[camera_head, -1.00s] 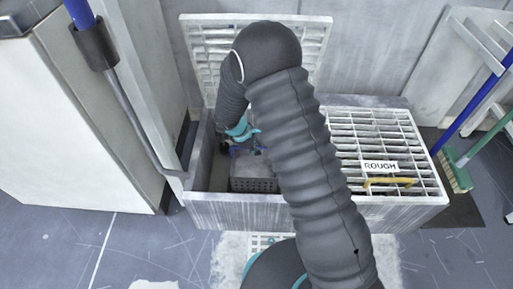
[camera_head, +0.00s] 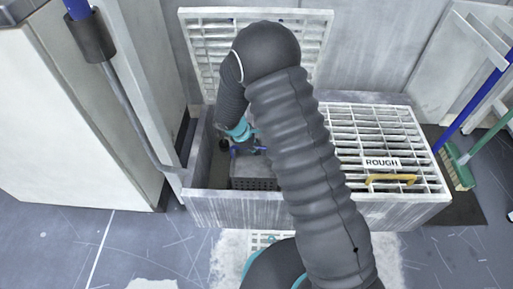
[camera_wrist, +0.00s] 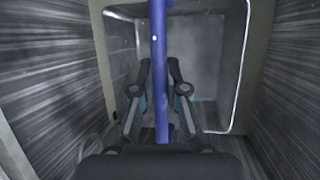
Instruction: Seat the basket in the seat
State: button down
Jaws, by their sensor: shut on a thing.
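The basket (camera_head: 255,171) is a grey box with a perforated front, inside the open left compartment of the pit (camera_head: 235,208). My arm covers its right part. In the wrist view the basket (camera_wrist: 210,75) shows as a grey tub with a pale rim. A blue handle bar (camera_wrist: 160,40) runs across it. My gripper (camera_wrist: 160,75) is shut on this handle, one finger on each side. In the head view the gripper (camera_head: 243,143) is partly hidden behind my arm. The seat under the basket is hidden, so I cannot tell whether the basket rests on it.
A raised grate lid (camera_head: 205,45) leans at the back of the open compartment. A closed grate (camera_head: 365,135) labelled ROUGH, with a yellow handle (camera_head: 390,179), covers the right side. A pale cabinet (camera_head: 75,130) stands left; a green brush (camera_head: 458,175) leans at right.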

jog(key=shift+f+b, duration=0.6)
jog(key=shift+f, duration=0.2)
jog(key=c, duration=1.1)
grip_release()
jog(key=v, duration=1.2)
jog(key=shift+r, duration=0.1)
